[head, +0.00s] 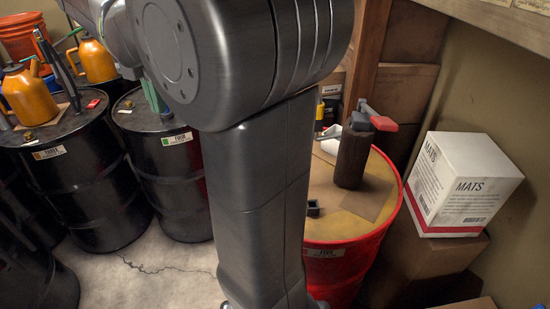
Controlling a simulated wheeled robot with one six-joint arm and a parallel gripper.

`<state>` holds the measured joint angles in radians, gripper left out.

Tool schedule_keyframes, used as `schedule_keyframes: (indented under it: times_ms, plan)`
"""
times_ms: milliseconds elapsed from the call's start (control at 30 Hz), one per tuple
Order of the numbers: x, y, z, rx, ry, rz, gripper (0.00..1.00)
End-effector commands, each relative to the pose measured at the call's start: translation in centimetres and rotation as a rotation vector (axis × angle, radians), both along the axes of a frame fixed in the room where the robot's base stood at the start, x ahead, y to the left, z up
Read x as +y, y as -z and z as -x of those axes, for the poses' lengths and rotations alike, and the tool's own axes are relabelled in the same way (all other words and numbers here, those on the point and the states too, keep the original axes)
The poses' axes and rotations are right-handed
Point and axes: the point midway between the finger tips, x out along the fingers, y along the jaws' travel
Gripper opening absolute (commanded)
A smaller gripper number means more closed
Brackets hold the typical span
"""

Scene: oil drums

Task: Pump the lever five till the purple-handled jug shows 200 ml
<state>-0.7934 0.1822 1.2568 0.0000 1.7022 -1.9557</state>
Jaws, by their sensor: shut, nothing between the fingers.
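The red drum (345,262) stands right of centre, and its label (325,253) appears to read FIVE. On its yellowish top stands a dark brown upright cylinder (352,160), with a grey and red lever-like part (383,123) at its upper end. I cannot tell whether this is the pump. A jug with a purple handle is not visible. My arm fills the middle of the view and hides part of the red drum's left side. My gripper is not in view.
A white MATS box (458,182) sits on cardboard boxes (425,260) at the right. Cracked bare floor (150,275) shows at lower left.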

Motion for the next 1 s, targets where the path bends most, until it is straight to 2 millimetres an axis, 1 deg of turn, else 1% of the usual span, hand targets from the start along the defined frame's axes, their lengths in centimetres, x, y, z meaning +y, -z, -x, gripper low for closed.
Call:
schedule_keyframes:
  times_ms: [100, 1000]
  plan:
    - [0.0, 1.1, 0.0, 0.000, 0.000, 0.000, 0.00]
    - [0.0, 7.4, 0.0, 0.000, 0.000, 0.001, 0.00]
